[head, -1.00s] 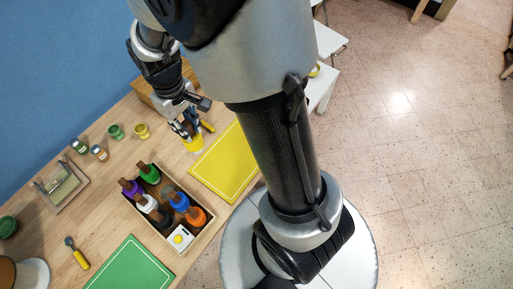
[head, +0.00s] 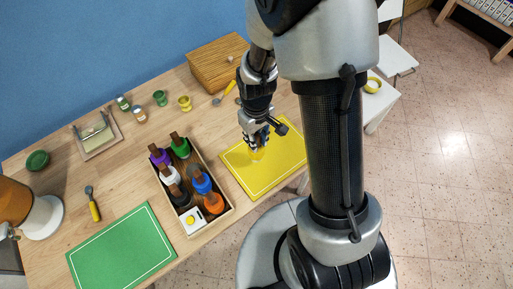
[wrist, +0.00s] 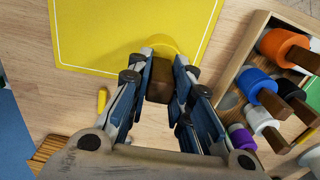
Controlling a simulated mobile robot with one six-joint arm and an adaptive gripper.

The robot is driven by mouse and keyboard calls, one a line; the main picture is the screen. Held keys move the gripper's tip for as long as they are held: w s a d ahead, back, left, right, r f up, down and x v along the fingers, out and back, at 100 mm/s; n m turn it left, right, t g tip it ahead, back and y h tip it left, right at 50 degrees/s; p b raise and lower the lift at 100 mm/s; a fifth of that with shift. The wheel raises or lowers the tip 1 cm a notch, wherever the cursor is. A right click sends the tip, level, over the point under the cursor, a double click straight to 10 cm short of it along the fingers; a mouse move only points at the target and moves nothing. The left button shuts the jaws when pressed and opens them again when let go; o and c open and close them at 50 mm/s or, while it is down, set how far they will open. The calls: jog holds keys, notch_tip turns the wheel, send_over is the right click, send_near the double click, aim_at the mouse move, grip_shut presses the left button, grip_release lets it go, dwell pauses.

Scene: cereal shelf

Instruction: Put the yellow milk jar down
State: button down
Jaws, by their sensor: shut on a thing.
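My gripper (head: 257,143) is shut on the brown top of the yellow milk jar (head: 257,155). In the wrist view my gripper's fingers (wrist: 162,75) close on both sides of the brown top, and the jar's yellow body (wrist: 158,45) shows beyond it. The jar is over the left part of the yellow mat (head: 285,160), which also shows in the wrist view (wrist: 100,35). The fingers partly hide the jar in the head view. I cannot tell whether its base touches the mat.
A wooden crate (head: 222,222) of several coloured jars with brown tops stands left of the yellow mat. A green mat (head: 120,250) lies at the front left. A wooden box (head: 215,62) and small pots stand at the back. The right of the yellow mat is clear.

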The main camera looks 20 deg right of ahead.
jog(key=shift+f+b, duration=0.75)
jog(key=shift+f, duration=1.55)
jog(key=shift+f, duration=0.1)
jog(key=c, duration=1.4)
grip_release()
jog(key=shift+c, duration=0.2)
notch_tip(320, 180, up, 12)
jog(key=p, duration=0.4)
jog(key=shift+r, duration=0.25)
jog(key=s+r+m+t, duration=0.1)
jog(key=s+r+t, duration=0.1)
jog(key=s+r, duration=0.5)
jog(key=s+r+m+t, duration=0.2)
jog(key=s+r, duration=0.6)
jog(key=r, duration=0.6)
jog(key=shift+s+r+m+t, duration=0.15)
jog(key=shift+r+m+t, duration=0.1)
jog(key=shift+m+t, duration=0.05)
